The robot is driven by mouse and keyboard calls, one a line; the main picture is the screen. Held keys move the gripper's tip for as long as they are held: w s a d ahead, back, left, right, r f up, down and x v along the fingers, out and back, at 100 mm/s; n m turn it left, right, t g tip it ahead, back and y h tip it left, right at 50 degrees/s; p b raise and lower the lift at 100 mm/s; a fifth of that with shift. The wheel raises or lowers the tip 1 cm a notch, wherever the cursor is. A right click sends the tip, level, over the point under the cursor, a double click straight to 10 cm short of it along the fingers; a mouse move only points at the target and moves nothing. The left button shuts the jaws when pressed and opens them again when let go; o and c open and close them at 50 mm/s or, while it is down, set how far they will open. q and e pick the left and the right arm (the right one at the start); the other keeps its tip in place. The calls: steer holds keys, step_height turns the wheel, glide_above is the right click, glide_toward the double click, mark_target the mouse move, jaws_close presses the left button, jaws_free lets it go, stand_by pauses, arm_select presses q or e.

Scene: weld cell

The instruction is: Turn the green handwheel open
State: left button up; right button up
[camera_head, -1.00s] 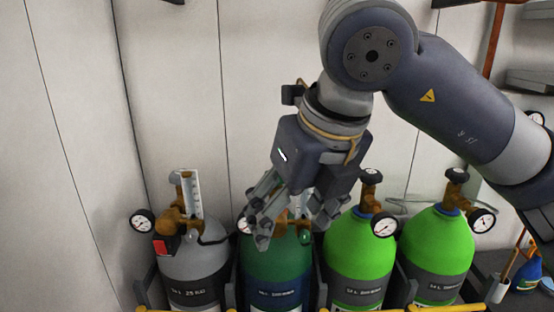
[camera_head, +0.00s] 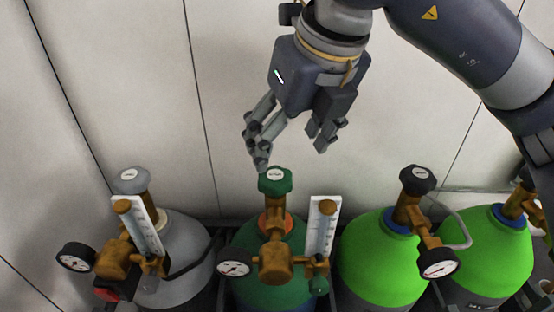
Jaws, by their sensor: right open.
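The green handwheel (camera_head: 275,180) tops the brass valve of the dark green cylinder (camera_head: 250,290), in the middle of the head view. A brass regulator (camera_head: 275,262) with a round gauge (camera_head: 234,263) and a flowmeter tube (camera_head: 321,228) is fitted to that valve. My right gripper (camera_head: 292,152) is open and empty, with its fingers pointing down. It appears just above the handwheel in the picture, its left fingertip close to the wheel's upper left edge. I cannot tell whether they touch. My left gripper is not in view.
Two bright green cylinders stand at right, the nearer (camera_head: 375,262) with a black handwheel (camera_head: 417,180). A pale wall (camera_head: 90,80) is behind; the space above the cylinders at left is clear.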

steer(key=p, duration=0.2)
glide_above(277, 176)
steer(key=s, duration=0.2)
steer(key=f, duration=0.2)
steer(key=d+f, duration=0.1)
steer(key=f, duration=0.1)
steer(key=shift+f, duration=0.15)
steer(key=p+x, duration=0.1)
steer(key=x, duration=0.3)
steer(key=shift+w, duration=0.15)
steer(key=shift+w+a+f, duration=0.1)
steer(key=shift+w+f, duration=0.05)
steer(key=shift+f, duration=0.2)
steer(key=c, duration=1.1)
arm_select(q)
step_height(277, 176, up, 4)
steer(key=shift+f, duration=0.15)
arm_select(e)
steer(key=shift+o, duration=0.2)
